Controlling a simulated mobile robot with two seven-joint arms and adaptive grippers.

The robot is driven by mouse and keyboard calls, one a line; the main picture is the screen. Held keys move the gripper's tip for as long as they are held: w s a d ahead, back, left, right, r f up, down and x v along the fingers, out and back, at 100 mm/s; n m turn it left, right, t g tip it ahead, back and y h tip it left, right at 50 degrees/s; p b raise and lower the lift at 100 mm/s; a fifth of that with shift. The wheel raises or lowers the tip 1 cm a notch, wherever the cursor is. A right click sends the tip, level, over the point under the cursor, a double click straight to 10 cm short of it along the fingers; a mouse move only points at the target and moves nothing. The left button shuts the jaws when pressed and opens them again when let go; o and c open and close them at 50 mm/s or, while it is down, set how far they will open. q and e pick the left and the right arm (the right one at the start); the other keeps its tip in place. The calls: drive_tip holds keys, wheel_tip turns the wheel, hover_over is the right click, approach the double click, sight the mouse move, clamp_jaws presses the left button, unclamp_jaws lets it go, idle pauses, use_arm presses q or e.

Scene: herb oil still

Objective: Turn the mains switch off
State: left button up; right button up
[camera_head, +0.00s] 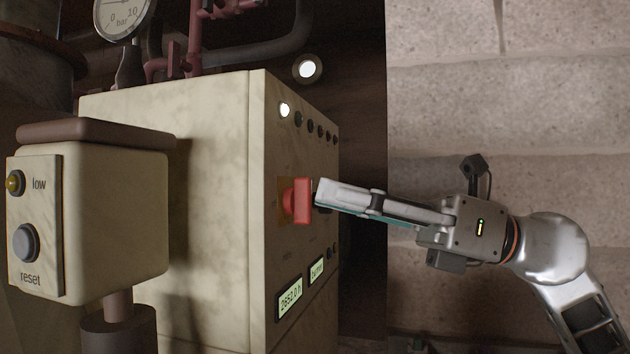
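The mains switch (301,201) is a red handle on a yellowish plate on the side face of a cream control cabinet (210,190). My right gripper (318,194) comes in from the right, with its fingertips right at the red handle. The fingers lie close together in this view, one largely behind the other. I cannot tell whether they touch or grip the handle. The lettering near the switch is too small to read. My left gripper is not in view.
A smaller cream box (115,215) with a "low" lamp and a grey reset button (26,242) stands at the left. A row of lamps and two displays (290,298) flank the switch. A pressure gauge (124,14) and pipes are above. Stone steps (500,120) lie at right.

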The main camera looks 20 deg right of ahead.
sight(311, 180)
drive_tip(key=d+r+m+t+h, duration=0.1)
drive_tip(key=d+r+t+h, duration=0.15)
drive_tip(key=d+h, duration=0.25)
drive_tip(key=shift+t, duration=0.35)
drive_tip(key=p+x, duration=0.2)
drive_tip(key=x, duration=0.6)
drive_tip(key=shift+w+a+f, duration=0.1)
drive_tip(key=shift+w+f, duration=0.05)
drive_tip(key=shift+w, duration=0.1)
clamp_jaws()
